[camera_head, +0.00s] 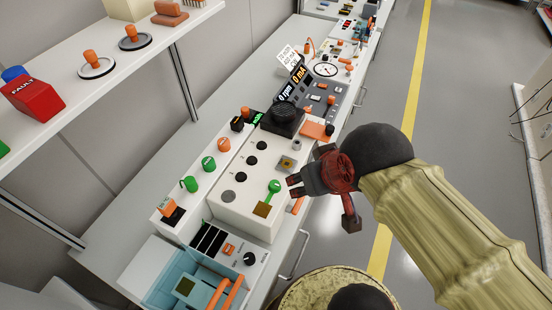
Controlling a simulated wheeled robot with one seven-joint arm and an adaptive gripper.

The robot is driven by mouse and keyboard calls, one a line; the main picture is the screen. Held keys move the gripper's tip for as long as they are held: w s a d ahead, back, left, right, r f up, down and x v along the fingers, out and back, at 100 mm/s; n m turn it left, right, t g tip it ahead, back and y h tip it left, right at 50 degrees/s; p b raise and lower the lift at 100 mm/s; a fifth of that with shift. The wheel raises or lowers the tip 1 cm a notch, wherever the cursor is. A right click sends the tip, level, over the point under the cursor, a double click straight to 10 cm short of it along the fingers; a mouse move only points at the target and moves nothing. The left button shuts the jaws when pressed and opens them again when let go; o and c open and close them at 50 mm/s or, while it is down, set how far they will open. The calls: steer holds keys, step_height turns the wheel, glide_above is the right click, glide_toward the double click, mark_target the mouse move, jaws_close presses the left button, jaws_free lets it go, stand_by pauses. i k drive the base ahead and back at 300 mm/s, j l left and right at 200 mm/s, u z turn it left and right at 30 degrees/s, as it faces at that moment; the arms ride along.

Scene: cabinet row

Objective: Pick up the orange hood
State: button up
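Several small orange pieces show, and I cannot tell for sure which is the orange hood. My gripper (322,205) is right of the white control box (240,205), above the bench's front edge. Its two fingers appear spread apart, one toward the box and one lower right. Nothing shows between them. The gripper is apart from the caps.
A grey bench (118,232) runs away from me along the wall. A shelf (95,85) above holds a red fault block (35,98) and orange-knobbed discs (97,66). Open floor with a yellow line (413,90) lies right.

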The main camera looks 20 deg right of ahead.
mark_target(251, 116)
steer(key=l+u, duration=0.1)
steer(key=l, duration=0.4)
steer(key=i+l+u, duration=0.2)
steer(key=l, duration=0.5)
steer(key=l+u, duration=0.15)
steer(key=l, duration=0.55)
steer(key=i+l+u, duration=0.1)
steer(key=i+u, duration=0.2)
steer(key=i, duration=0.45)
